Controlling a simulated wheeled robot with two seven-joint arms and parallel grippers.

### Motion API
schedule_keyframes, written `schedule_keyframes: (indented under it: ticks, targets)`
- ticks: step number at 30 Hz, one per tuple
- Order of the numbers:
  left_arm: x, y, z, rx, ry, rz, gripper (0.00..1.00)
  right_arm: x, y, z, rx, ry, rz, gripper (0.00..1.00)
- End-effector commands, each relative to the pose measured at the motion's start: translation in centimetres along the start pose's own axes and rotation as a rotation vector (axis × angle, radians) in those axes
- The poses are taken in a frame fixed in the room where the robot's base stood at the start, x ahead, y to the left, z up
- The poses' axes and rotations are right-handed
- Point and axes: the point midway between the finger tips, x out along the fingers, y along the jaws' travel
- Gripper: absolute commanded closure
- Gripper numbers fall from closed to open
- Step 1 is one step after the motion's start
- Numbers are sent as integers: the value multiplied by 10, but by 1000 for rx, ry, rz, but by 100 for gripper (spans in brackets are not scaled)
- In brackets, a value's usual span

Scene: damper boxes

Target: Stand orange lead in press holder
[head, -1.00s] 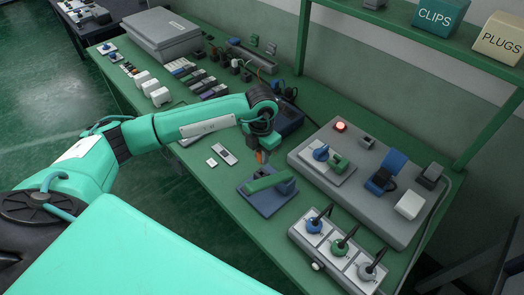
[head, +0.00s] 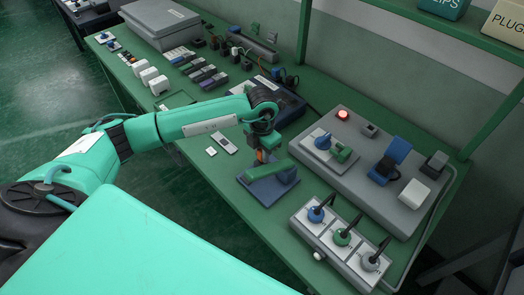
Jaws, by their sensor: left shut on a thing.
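My left gripper (head: 264,147) is shut on the orange lead (head: 261,157), a small orange piece that points down below the jaws. The gripper and lead are just behind the green lever of the blue press (head: 268,188), which stands on the green bench. The lead's lower end is hidden behind the lever, so I cannot tell whether it touches the press holder. My right gripper is not in view.
A grey panel (head: 395,208) with a lit red lamp (head: 343,114) is to the right. A box with three knobs (head: 340,237) stands at the front right. A grey-and-white piece (head: 227,144) lies left of the gripper. A blue device (head: 285,110) is behind it.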

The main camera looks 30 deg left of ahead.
Motion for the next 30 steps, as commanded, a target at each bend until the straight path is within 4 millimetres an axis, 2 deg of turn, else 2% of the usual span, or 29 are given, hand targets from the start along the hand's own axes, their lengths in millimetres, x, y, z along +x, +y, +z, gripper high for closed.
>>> schedule_keyframes:
  ticks: [18, 19, 22, 23, 30]
  targets:
    - [17, 0, 0, 0, 1, 0, 100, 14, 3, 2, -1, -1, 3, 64]
    - [17, 0, 0, 0, 0, 0, 77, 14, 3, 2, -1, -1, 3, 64]
    - [16, 0, 0, 0, 0, 0, 58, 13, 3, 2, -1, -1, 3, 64]
    - [16, 0, 0, 0, 0, 0, 54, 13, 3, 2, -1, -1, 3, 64]
    - [16, 0, 0, 0, 0, 0, 54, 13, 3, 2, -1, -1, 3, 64]
